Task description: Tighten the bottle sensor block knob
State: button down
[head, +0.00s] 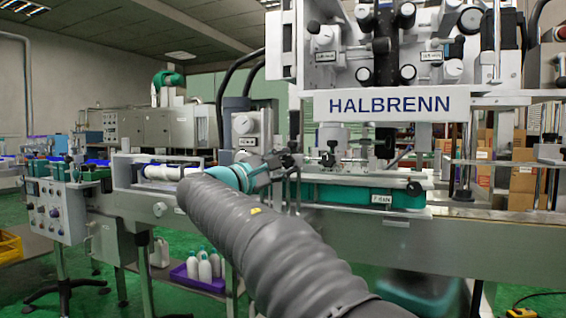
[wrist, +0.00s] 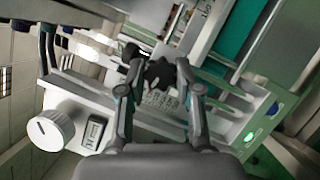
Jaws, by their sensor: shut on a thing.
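In the wrist view my gripper (wrist: 160,76) has its two fingers on either side of a dark lobed knob (wrist: 158,74) and is shut on it. The knob sits in front of a light metal block with small markings. In the head view my gripper (head: 281,163) reaches the machine's front at the conveyor, right of the white bottles. My sleeved arm hides part of the conveyor there. The knob is too small and covered to make out clearly in the head view.
A large white dial (wrist: 50,130) is at the left in the wrist view, and a green-lit button (wrist: 249,137) is at the right. The HALBRENN sign (head: 386,106) hangs above.

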jog(key=m, duration=0.1)
jog(key=m+g+p, duration=0.1)
jog(key=m, duration=0.2)
jog(key=shift+r+m+g+y, duration=0.25)
jog(key=shift+m+g+y, duration=0.05)
jog(key=shift+m+g, duration=0.1)
jog(key=m+g+y+p, duration=0.1)
jog(key=m, duration=0.2)
jog(key=m+y, duration=0.1)
jog(key=m, duration=0.2)
jog(key=shift+r+m+g+y, duration=0.1)
jog(key=shift+m+g+y, duration=0.2)
jog(key=shift+m+y, duration=0.85)
jog(key=shift+m, duration=0.35)
jog(key=c, duration=0.8)
grip_release()
